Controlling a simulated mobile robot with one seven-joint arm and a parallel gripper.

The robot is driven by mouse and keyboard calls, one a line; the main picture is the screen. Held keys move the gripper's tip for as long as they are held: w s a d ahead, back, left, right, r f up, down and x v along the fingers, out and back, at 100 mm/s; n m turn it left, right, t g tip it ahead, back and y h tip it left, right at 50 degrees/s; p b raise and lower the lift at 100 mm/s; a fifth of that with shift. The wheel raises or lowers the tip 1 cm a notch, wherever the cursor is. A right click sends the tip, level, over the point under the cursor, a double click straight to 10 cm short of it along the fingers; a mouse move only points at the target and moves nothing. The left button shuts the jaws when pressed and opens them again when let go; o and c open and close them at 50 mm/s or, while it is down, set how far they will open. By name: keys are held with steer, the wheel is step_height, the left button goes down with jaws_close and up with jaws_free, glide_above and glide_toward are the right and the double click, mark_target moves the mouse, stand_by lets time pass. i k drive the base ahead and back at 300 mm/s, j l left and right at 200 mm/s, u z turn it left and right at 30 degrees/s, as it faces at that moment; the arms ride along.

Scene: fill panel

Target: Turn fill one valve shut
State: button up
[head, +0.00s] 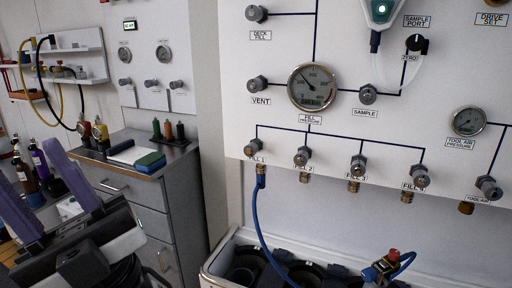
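The fill one valve (255,146) is a small grey knob at the lower left of the white panel (235,100). Its label reads FILL 1. A blue hose (256,215) hangs from the brass fitting below it. I cannot tell from the knob whether the valve is open or shut. The round fill pressure gauge (312,87) sits above and to the right. My gripper (24,162) is at the lower left, well apart from the valve. Its two purple fingers are spread, with nothing seen between them.
Fill 2 (302,156), fill 3 (357,164) and fill 4 (420,175) knobs run rightward. Below stands a pale bin (215,268) with dark cylinders. A grey drawer cabinet (185,205) stands between my gripper and the panel. Space before the panel looks clear.

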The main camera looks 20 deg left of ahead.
mark_target(251, 149)
steer(key=j+u, duration=0.25)
steer(key=j, duration=0.45)
steer(key=j+u, duration=0.3)
steer(key=j, duration=0.4)
steer(key=i, duration=0.05)
